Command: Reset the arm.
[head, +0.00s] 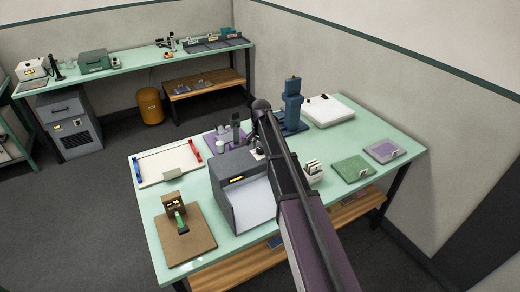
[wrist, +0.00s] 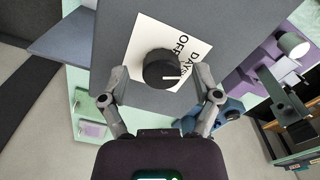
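My gripper (wrist: 157,80) is open in the wrist view. The knob sits on a white label (wrist: 146,32) reading "OFF" and "DAYS" on a grey surface. In the head view my arm reaches over the green table (head: 150,215) to the grey box (head: 226,183) with a sloped light front. My fingers are mostly hidden there behind my arm, so I cannot tell their height above the box.
A blue upright device (head: 292,105) and a white box (head: 328,110) stand behind my arm. A purple mat (head: 213,144) lies left of it, and a brown board (head: 180,243) is at the front left. Green (head: 352,168) and purple pads (head: 384,151) lie right. Open floor lies left.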

